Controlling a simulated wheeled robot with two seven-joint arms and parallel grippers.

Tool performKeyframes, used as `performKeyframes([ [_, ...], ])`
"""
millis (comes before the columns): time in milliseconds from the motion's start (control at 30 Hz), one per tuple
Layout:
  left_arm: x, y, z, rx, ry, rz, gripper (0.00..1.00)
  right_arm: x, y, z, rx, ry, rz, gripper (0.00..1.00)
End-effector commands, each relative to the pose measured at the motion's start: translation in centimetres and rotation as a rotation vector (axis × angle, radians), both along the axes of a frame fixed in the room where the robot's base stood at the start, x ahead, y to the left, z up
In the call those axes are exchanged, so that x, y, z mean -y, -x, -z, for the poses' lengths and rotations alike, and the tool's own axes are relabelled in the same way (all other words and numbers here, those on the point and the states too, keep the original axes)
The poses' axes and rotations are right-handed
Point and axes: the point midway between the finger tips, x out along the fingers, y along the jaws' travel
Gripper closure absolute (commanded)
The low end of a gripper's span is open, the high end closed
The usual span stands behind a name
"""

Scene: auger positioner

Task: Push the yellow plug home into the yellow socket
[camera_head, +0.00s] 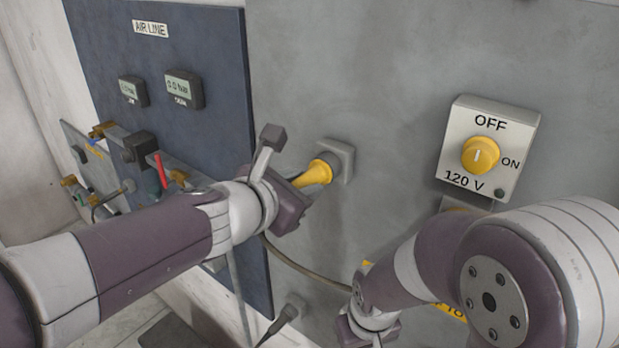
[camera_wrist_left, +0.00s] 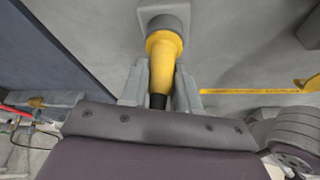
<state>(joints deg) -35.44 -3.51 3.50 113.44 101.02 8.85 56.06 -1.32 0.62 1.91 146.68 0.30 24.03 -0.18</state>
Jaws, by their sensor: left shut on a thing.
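The yellow plug (camera_head: 315,173) is held in front of the grey wall panel. It also shows in the left wrist view (camera_wrist_left: 164,50), with a black rear end. Its front meets a round grey socket housing (camera_head: 343,157), also at the top of the left wrist view (camera_wrist_left: 163,13). How deep it sits is hidden, and I see no yellow on the housing. My left gripper (camera_wrist_left: 160,82) is shut on the plug, one finger on each side. My right gripper's body (camera_head: 368,326) is at the bottom edge; its fingers do not show.
A switch box (camera_head: 488,152) with a yellow knob, marked OFF, ON and 120 V, is on the panel at right. A blue AIR LINE board (camera_head: 170,55) with gauges is at left. A cable (camera_head: 300,268) hangs below the plug. My right arm covers the lower right.

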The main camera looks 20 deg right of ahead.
Motion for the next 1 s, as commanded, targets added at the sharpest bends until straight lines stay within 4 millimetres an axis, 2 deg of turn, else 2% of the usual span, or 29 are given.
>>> performKeyframes([
  [1000,-3.1,2.4,-0.2,0.003,0.002,-0.001,1.00,0.0,0.0,-0.1,0.000,0.000,0.000,1.00],
])
